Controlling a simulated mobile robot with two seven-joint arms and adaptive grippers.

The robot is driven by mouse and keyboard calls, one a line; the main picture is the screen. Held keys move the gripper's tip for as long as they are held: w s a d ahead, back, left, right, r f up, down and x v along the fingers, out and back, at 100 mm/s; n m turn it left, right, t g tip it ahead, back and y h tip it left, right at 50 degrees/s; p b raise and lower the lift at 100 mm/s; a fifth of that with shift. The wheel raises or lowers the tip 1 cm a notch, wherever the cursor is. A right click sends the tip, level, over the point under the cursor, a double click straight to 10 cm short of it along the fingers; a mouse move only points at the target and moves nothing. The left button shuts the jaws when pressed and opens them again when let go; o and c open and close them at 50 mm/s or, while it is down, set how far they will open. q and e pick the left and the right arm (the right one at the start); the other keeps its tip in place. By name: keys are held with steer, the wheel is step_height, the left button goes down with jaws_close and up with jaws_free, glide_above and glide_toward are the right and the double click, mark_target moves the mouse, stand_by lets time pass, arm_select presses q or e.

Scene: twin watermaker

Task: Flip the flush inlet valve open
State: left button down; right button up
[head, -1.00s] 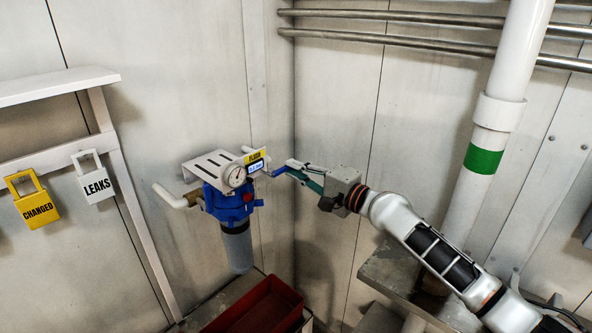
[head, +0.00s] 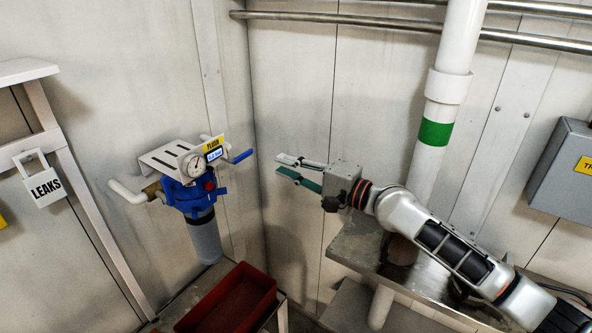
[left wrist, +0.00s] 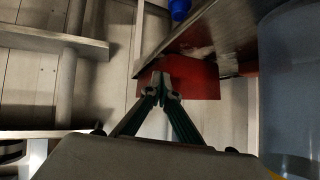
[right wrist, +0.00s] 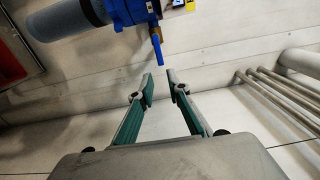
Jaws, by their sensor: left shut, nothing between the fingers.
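The flush inlet valve's blue lever (head: 242,156) sticks out to the right, tilted slightly up, beside the yellow "FLUSH" label (head: 213,143) on the blue filter unit (head: 185,198). My right gripper (head: 278,164) is open and empty, right of the lever tip and apart from it. In the right wrist view the lever (right wrist: 159,54) hangs ahead of the gap between the fingertips (right wrist: 160,78). My left gripper (left wrist: 161,76) shows only in its wrist view, shut and empty, in front of a red surface (left wrist: 192,78).
A red tray (head: 232,300) stands below. A white vertical pipe (head: 455,45) and a metal shelf (head: 355,245) are near my right arm. The wall between lever and gripper is clear.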

steer(key=shift+v, duration=1.2)
steer(key=s+d+f+n+t+h, duration=0.15)
steer(key=s+f, duration=0.25)
steer(key=f, duration=0.4)
steer(key=s+d+f+n+h, duration=0.2)
steer(key=s+d+f, duration=0.15)
steer(key=f, duration=0.55)
steer(key=s+d+f+n+t+h, duration=0.15)
steer(key=s+f, duration=0.25)
steer(key=f, duration=0.4)
steer(key=s+d+f+n+g+h, duration=0.2)
steer(key=s+d+f+n+h, duration=0.4)
steer(key=s+d+f, duration=0.9)
steer(key=s+f+h, duration=0.1)
steer(key=s, duration=0.3)
steer(key=shift+f+h, duration=0.3)
steer(key=shift+h, duration=0.1)
